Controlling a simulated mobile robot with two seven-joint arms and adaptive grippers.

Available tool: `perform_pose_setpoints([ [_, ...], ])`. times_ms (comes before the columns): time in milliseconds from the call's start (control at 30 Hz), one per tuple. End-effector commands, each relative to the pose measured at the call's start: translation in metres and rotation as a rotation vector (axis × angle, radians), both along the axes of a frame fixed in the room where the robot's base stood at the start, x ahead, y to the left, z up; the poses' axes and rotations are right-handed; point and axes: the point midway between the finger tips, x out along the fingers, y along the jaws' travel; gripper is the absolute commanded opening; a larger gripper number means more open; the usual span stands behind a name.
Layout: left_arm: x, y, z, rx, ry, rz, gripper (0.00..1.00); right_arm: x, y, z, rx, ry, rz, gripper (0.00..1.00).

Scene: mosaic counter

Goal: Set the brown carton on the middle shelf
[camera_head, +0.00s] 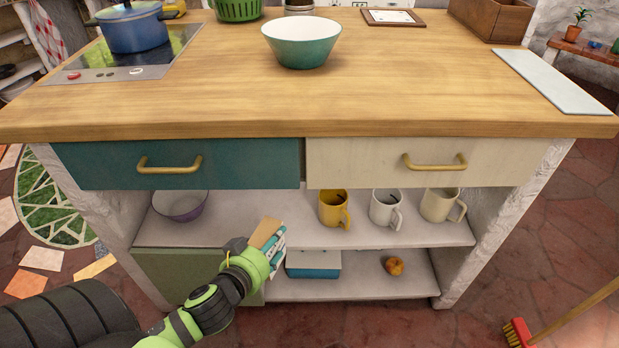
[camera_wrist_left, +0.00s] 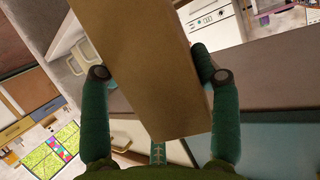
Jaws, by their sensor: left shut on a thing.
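The brown carton (camera_head: 265,232) is held in my left gripper (camera_head: 273,247). In the left wrist view the carton (camera_wrist_left: 150,80) is a plain brown box, tilted in the picture, between the two green fingers. The middle shelf (camera_head: 292,215) is the pale board under the drawers. In the head view the carton and gripper overlap the shelf's front edge, left of the yellow mug; I cannot tell whether the carton is past that edge. My right gripper does not show.
A purple-grey bowl (camera_head: 180,204) stands at the shelf's left end. Yellow (camera_head: 332,207), white (camera_head: 384,208) and cream (camera_head: 438,205) mugs stand at the right. Drawers (camera_head: 175,165) hang above.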

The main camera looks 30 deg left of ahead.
Motion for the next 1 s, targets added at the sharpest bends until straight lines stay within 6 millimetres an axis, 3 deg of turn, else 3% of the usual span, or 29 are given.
perform_pose_setpoints([
  [167,0.010,0.008,-0.010,0.001,-0.007,0.003,0.14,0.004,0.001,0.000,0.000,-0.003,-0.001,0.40],
  [800,0.152,0.032,-0.008,0.003,-0.009,0.008,0.14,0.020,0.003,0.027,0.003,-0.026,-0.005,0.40],
  [1000,0.176,0.035,-0.009,0.000,-0.004,0.007,0.14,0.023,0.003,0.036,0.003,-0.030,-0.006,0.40],
])
